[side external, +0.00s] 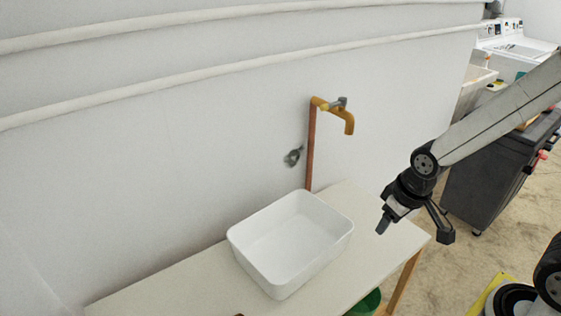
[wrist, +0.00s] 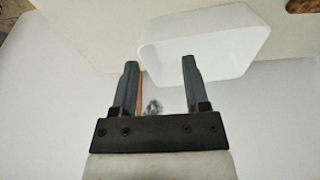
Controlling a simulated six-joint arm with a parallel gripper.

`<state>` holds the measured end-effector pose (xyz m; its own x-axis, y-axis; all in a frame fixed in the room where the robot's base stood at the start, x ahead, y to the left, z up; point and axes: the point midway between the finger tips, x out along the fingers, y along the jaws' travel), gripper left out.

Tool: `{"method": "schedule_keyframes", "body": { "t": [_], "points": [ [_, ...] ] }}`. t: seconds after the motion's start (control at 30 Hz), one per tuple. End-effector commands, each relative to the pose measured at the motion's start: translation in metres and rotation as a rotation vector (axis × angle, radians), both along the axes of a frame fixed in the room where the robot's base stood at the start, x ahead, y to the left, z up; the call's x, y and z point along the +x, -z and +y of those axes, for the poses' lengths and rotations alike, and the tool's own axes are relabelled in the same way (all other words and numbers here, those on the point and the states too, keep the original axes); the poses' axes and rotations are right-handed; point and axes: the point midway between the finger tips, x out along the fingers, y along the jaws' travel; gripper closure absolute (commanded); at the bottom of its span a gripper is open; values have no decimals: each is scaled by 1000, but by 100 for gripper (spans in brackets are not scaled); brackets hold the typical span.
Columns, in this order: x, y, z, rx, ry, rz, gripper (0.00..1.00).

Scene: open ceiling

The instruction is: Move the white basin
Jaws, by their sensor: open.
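The white basin (side external: 291,243) is an empty rectangular tub with rounded corners. It stands upright on the pale table (side external: 345,198), below the tap and close to the wall. My gripper (side external: 414,228) is open and empty, in the air to the right of the basin and apart from it, near the table's right end. In the wrist view the basin (wrist: 208,45) shows at the top, beyond the fingers of my gripper (wrist: 160,65). The right finger overlaps part of the basin in that picture.
A copper pipe (side external: 310,150) with a yellow tap (side external: 340,112) rises on the wall behind the basin. A green bucket (side external: 365,303) is under the table. A dark grey bin (side external: 492,180) stands at the right. The table is bare right of the basin.

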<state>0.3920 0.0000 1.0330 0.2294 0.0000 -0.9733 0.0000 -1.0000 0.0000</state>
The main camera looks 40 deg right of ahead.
Motion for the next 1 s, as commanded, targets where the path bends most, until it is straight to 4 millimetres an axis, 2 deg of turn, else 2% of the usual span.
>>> {"method": "schedule_keyframes", "body": {
  "t": [0.03, 0.2, 0.23, 0.47, 0.77, 1.0],
  "points": [
    [0, 0, 0, 0, 0, 0, 41],
    [3, 0, 0, 3, 14, 2, 95],
    [4, 0, 0, 5, 21, 3, 100],
    [28, 2, 0, 39, 174, 27, 100],
    [84, 13, 1, 107, 559, 83, 100],
    [129, 30, 1, 149, 893, 125, 100]
  ]
}}
